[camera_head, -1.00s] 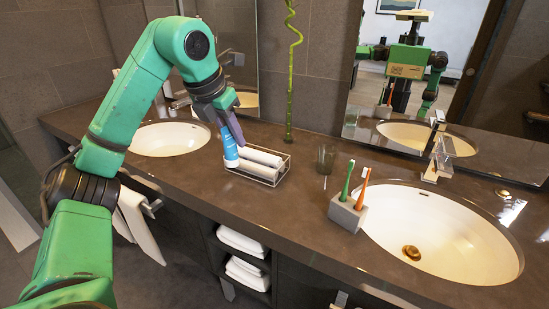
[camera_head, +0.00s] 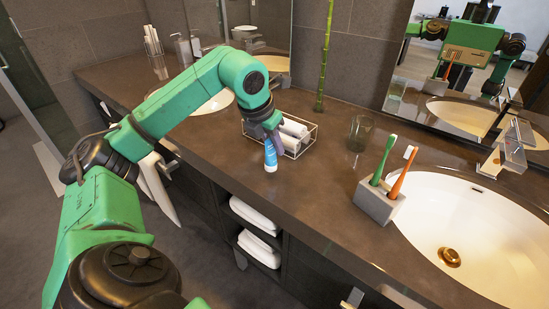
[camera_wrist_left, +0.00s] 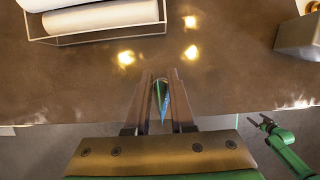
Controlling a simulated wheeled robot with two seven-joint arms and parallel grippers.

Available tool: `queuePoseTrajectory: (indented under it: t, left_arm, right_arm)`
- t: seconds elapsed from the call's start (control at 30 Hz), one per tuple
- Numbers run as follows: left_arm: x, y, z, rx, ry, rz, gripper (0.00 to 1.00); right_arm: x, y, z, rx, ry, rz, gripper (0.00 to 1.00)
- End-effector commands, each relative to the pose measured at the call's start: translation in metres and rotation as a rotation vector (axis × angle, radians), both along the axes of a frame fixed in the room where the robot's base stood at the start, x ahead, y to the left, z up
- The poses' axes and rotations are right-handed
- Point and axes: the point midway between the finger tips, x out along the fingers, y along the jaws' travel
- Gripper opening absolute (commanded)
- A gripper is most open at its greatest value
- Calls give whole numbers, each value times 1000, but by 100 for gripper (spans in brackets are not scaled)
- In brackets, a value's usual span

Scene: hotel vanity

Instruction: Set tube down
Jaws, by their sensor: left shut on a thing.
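My left gripper (camera_head: 264,126) points down over the counter and is shut on a blue and white tube (camera_head: 270,158). The tube hangs roughly upright below the fingers, just in front of the wire tray (camera_head: 298,153). I cannot tell whether its lower end touches the counter. In the left wrist view a thin blue strip of the tube (camera_wrist_left: 163,101) shows between the fingers (camera_wrist_left: 160,90). My right gripper (camera_wrist_left: 258,121) shows small at the right of that view, beyond the counter's front edge, with its fingers apart and empty.
The tray holds white rolls (camera_wrist_left: 100,16). A glass (camera_head: 360,133) and a grey holder (camera_head: 379,203) with green and orange toothbrushes stand to the right. A sink (camera_head: 480,235) lies at far right, another (camera_head: 213,103) behind my left arm. Counter between tray and holder is clear.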

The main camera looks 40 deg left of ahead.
Motion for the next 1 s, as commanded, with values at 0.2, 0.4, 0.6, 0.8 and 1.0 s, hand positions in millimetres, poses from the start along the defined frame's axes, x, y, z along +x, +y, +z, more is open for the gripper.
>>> queuePoseTrajectory:
  t: [0.2,0.4,0.6,0.8,1.0]
  left_arm:
    - [0,0,-28,0,0,0,0]
    - [0,0,-28,0,0,0,0]
    - [0,0,-28,0,1,0,54]
    - [0,0,-28,0,1,0,54]
    - [-6,0,-9,1,-3,0,54]
  right_arm:
    - [1,0,-6,0,-1,0,97]
    - [-1,0,-7,0,1,-1,97]
    - [-3,-1,-7,-1,5,-1,97]
    - [-4,-1,-7,-1,6,-2,97]
    - [-4,-2,-6,-2,7,-2,97]
